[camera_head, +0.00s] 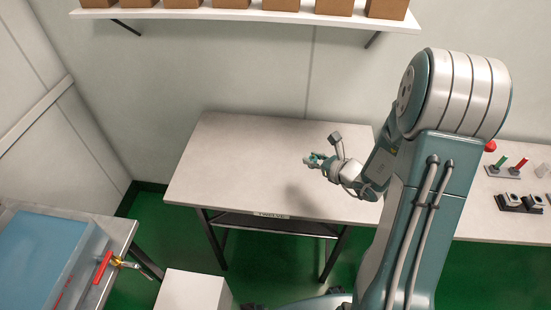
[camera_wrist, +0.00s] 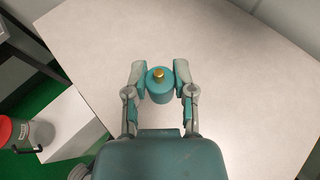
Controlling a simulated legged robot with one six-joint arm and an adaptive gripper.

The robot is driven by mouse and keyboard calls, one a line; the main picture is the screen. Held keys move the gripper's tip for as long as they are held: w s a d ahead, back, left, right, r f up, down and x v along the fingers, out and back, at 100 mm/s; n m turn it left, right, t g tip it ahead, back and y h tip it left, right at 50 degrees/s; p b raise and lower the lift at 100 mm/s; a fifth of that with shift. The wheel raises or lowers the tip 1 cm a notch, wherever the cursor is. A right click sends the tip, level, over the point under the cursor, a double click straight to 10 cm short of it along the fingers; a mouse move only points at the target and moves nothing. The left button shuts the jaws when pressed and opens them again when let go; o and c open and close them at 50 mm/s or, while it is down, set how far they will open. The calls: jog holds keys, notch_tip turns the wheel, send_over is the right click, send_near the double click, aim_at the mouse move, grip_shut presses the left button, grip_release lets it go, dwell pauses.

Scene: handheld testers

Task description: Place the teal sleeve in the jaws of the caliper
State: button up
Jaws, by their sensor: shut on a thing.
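My gripper (camera_head: 312,160) is held above the pale table in the middle of the head view. In the wrist view my gripper (camera_wrist: 166,78) is shut on a teal cylinder (camera_wrist: 160,93) with a small gold knob on its top. One finger is on each side of the cylinder. It looks solid from above, and I cannot tell whether it is the teal sleeve. In the head view only a small teal part shows at the fingertips. I cannot make out a caliper in either view.
The middle table (camera_head: 230,150) is bare. The right table (camera_head: 480,225) holds a green-handled tool (camera_head: 502,162), a red-handled tool (camera_head: 520,165) and a black fixture (camera_head: 516,203). A blue box (camera_head: 45,258) stands at left. A shelf (camera_head: 240,14) with brown boxes hangs above.

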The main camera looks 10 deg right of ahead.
jog(key=w+f, duration=0.3)
jog(key=w, duration=0.2)
send_over(288, 165)
jog(key=s+a, duration=0.1)
jog(key=s, duration=0.1)
jog(key=f, duration=0.4)
jog(key=shift+w+f, duration=0.25)
jog(key=f, duration=0.1)
jog(key=w+d+f, duration=0.1)
jog(key=f, duration=0.2)
jog(key=shift+w+d+f, duration=0.15)
jog(key=shift+w+d, duration=0.05)
jog(key=shift+a+f, duration=0.15)
jog(key=shift+a, duration=0.5)
jog(key=o, duration=0.7)
jog(key=shift+d, duration=0.1)
jog(key=shift+c, duration=0.2)
jog(key=shift+o, duration=1.2)
jog(key=shift+d, duration=0.4)
jog(key=shift+a, duration=0.1)
